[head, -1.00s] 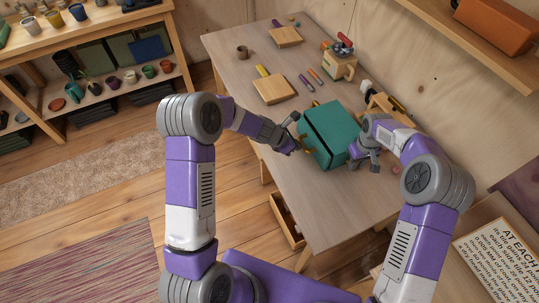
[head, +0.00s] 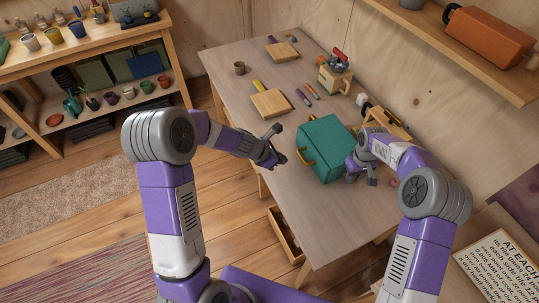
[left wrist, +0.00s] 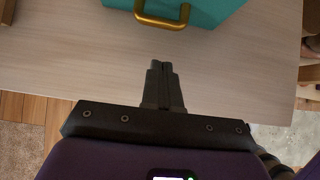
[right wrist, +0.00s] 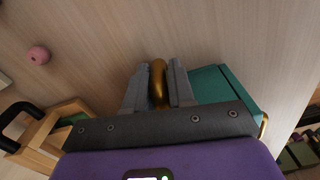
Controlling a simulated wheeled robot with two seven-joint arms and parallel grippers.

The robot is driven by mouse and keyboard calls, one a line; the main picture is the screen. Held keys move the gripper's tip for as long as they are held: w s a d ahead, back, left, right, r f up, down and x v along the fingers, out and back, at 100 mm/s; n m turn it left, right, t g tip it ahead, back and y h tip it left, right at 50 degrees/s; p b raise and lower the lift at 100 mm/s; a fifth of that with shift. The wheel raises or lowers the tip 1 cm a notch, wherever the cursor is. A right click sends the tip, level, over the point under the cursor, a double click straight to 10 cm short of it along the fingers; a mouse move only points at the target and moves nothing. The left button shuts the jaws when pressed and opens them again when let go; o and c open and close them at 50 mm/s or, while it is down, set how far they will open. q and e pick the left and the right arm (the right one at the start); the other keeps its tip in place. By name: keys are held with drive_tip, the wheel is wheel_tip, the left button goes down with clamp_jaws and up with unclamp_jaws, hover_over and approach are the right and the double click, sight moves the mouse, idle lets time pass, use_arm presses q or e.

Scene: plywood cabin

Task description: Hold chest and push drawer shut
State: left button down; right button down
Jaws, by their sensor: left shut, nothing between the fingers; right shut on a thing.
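The teal chest (head: 325,150) stands on the table. Its drawer front, with a gold handle (head: 306,158), faces my left gripper, and no gap shows there in the head view. The handle also shows in the left wrist view (left wrist: 160,20). My left gripper (head: 281,159) is shut and empty, a short way off the handle; its fingertips (left wrist: 168,66) point at it. My right gripper (head: 352,177) is shut on a second gold handle (right wrist: 157,84) at the chest's right side. The fingers partly hide this handle.
Wooden boards (head: 270,104), markers, a cup (head: 239,68) and a wooden box with a red-handled tool (head: 334,78) stand farther back. A pink ball (right wrist: 38,55) lies near my right gripper. A drawer (head: 284,235) under the table's front edge is open. The table's near end is bare.

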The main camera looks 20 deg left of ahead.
use_arm(q)
drive_tip(key=v, duration=0.6)
use_arm(e)
drive_tip(key=shift+d, duration=0.15)
use_arm(q)
drive_tip(key=shift+a, duration=0.1)
use_arm(e)
drive_tip(key=c, duration=0.9)
unclamp_jaws()
drive_tip(key=shift+r, duration=0.15)
